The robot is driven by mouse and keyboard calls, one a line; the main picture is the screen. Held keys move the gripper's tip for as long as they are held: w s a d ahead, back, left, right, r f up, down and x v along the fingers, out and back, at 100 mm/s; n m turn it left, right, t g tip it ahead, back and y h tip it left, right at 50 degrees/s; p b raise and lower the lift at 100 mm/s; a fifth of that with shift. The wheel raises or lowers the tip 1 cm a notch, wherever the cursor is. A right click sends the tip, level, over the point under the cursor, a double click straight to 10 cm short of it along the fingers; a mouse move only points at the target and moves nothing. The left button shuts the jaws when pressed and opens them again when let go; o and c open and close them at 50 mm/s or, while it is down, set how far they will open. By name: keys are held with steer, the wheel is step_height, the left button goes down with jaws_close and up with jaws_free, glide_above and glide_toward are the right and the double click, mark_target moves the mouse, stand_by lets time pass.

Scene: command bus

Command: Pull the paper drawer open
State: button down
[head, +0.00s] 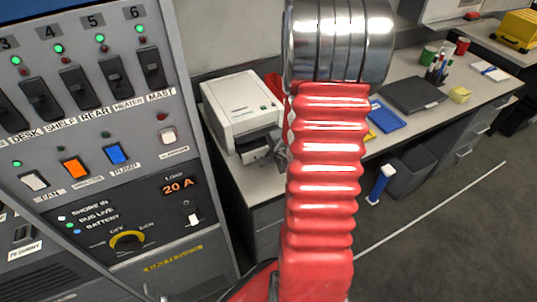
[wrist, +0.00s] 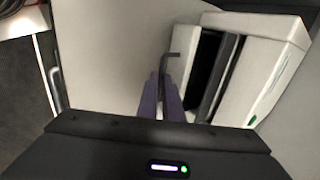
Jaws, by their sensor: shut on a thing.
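The white printer (head: 238,108) stands on the desk at the left of my arm in the head view, and its body (wrist: 262,62) fills the right of the wrist view. Its paper drawer (head: 254,147) is at the lower front, partly behind my arm; how far out it stands is hard to tell. In the wrist view my gripper (wrist: 164,84) points at the printer's front, its purplish fingers close together. They are shut on a thin dark bent bar, the drawer handle (wrist: 170,57). In the head view most of my gripper is hidden by my red arm.
The desk top (wrist: 115,50) is clear in front of the printer. A black folder (head: 413,95), a blue pad (head: 386,116) and cups lie farther right. A switch panel (head: 95,150) stands close at left. A grey bin (head: 410,170) is on the floor.

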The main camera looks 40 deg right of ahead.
steer(key=shift+s+a, duration=0.25)
steer(key=shift+s, duration=0.65)
steer(key=shift+s+a, duration=0.2)
steer(key=shift+s, duration=0.65)
